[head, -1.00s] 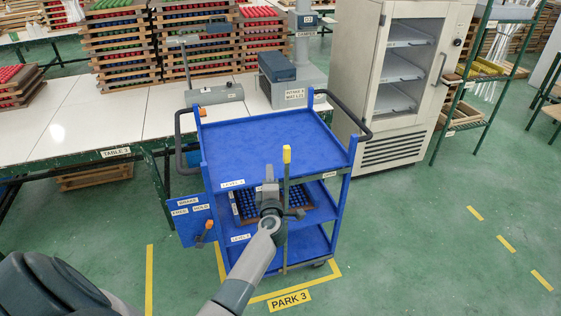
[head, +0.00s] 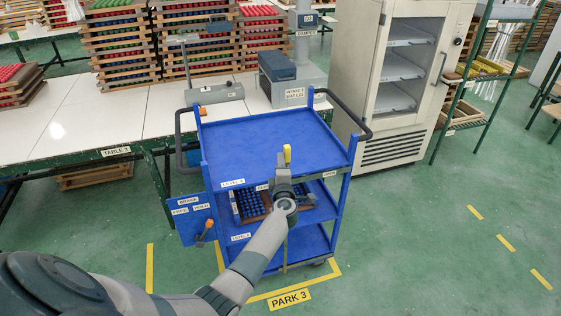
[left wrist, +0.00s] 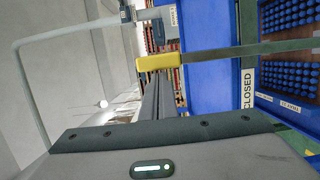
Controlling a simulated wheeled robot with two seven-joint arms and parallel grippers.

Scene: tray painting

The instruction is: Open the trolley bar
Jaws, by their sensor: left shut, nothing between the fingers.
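The trolley bar, a thin upright olive strip with a yellow tip (head: 287,152), stands at the front of the blue trolley (head: 270,140). In the left wrist view the bar (left wrist: 245,50) crosses the upper part, its yellow end (left wrist: 158,62) close above the fingers. My left gripper (head: 282,160) is shut and empty, just in front of the bar near its top, and hides much of it in the head view. In the wrist view its fingers (left wrist: 160,98) point at the bar's yellow end; I cannot tell whether they touch. A label reading CLOSED (left wrist: 248,88) shows below the bar.
The trolley's top shelf is empty; a crate of blue pieces (head: 252,206) sits on the shelf below. A brake panel (head: 190,218) hangs at the trolley's left. White table (head: 90,115) is left behind, a glass-door cabinet (head: 395,80) right behind. Floor to the right is clear.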

